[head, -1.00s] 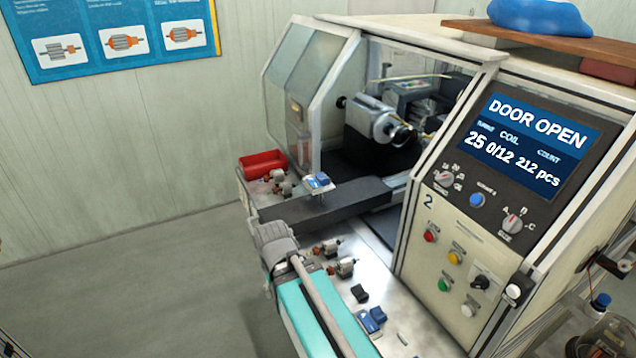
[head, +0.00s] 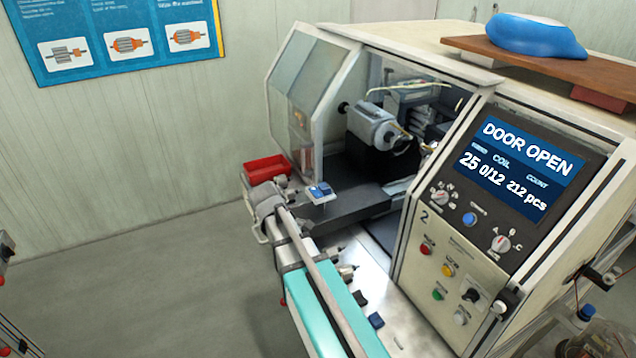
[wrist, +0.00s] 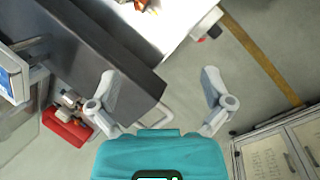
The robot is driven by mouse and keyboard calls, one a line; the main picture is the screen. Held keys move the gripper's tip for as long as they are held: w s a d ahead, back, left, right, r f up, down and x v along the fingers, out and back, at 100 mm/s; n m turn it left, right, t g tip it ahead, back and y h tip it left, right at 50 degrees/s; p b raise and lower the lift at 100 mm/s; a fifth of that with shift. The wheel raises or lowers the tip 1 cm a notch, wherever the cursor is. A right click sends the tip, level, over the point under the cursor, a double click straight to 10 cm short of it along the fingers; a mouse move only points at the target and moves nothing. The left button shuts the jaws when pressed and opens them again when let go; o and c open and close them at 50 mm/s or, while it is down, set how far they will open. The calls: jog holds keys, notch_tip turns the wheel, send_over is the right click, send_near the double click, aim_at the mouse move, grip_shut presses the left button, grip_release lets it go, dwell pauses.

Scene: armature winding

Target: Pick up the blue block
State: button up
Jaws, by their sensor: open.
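A small blue block (head: 376,320) lies on the silver bench shelf of the winding machine, close to the right side of my arm in the head view. A darker block lies just behind it. Another blue piece (head: 321,189) with a pale face is on a small stand by the dark bench section; I cannot tell if it is a block. My gripper (wrist: 160,78) is open and empty in the wrist view, with the dark bench's end and floor beyond its fingers. In the head view my arm's far end is left of the stand. No blue block is clear in the wrist view.
A red tray (head: 264,169) stands at the bench's far end and also shows in the wrist view (wrist: 66,128). Motor parts (head: 345,272) lie on the shelf, partly behind my arm. The machine door is open. A control panel (head: 510,165) stands right; floor is free at left.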

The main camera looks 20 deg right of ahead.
jog(key=w+d+r+n+h+p, duration=0.5)
jog(key=w+r+n+p, duration=0.3)
jog(key=w+r, duration=0.5)
jog(key=shift+w+d+r+n, duration=0.2)
jog(key=shift+w+d+n, duration=0.4)
jog(key=shift+n, duration=0.5)
jog(key=shift+s+d, duration=0.1)
jog(key=shift+s, duration=0.05)
jog(key=b, duration=0.6)
send_near(323, 188)
jog(key=x, duration=0.3)
jog(key=shift+s+d+f, duration=0.15)
jog(key=shift+d+f, duration=0.05)
jog(key=shift+f, duration=0.1)
jog(key=shift+b+x, duration=1.9)
jog(key=shift+x, duration=0.75)
jog(key=shift+r, duration=0.1)
jog(key=shift+c, duration=0.3)
